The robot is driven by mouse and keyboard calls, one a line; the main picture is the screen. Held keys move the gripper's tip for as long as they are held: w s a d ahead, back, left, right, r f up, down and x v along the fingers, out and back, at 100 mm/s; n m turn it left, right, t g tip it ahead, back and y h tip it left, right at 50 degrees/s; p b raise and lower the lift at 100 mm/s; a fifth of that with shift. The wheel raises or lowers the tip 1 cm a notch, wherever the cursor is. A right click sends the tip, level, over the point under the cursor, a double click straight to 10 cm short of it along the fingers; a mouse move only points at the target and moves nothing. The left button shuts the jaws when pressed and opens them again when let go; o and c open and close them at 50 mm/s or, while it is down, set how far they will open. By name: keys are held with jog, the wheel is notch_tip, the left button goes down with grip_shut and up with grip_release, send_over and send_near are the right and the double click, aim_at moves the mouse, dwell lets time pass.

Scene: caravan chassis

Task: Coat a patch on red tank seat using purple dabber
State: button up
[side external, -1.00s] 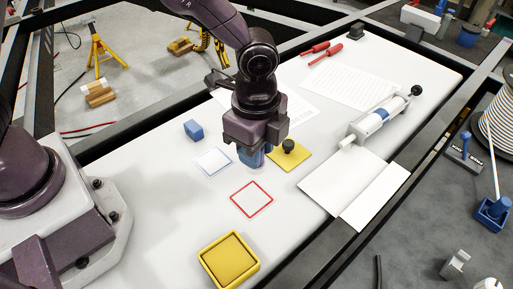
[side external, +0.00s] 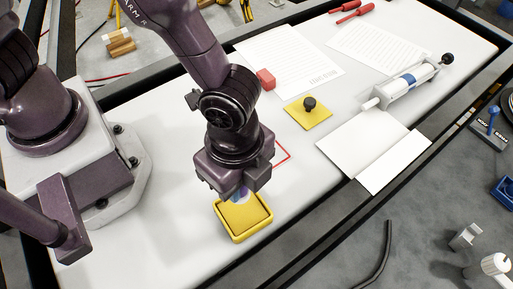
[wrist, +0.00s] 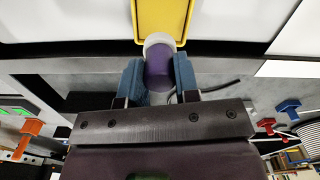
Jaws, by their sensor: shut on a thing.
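My gripper (side external: 237,190) is above the far part of a yellow tray (side external: 247,237) with a yellow pad (side external: 245,215). In the wrist view its blue fingers (wrist: 158,84) are shut on the purple dabber (wrist: 159,70), which has a pale round end pointing at the tray (wrist: 181,42). I cannot tell whether the dabber touches the pad. The red tank seat, a red square outline (side external: 283,153) on the white table, lies just behind my gripper and is mostly hidden by it.
A red block (side external: 265,79) and a yellow plate with a black knob (side external: 308,111) stand farther back. White sheets (side external: 372,150) and a blue-white cylinder tool (side external: 411,81) lie to the right. Dark frame rails (side external: 300,208) border the table.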

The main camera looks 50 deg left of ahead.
jog(key=shift+f, duration=3.05)
jog(key=shift+f, duration=0.55)
jog(key=shift+r, duration=3.55)
jog(key=w+a+r+n, duration=0.3)
jog(key=w+a+n, duration=0.4)
jog(key=a, duration=0.5)
jog(key=w+a+r+n, duration=0.4)
jog(key=w+a+n, duration=0.4)
jog(key=a, duration=0.5)
jog(key=shift+n, duration=0.4)
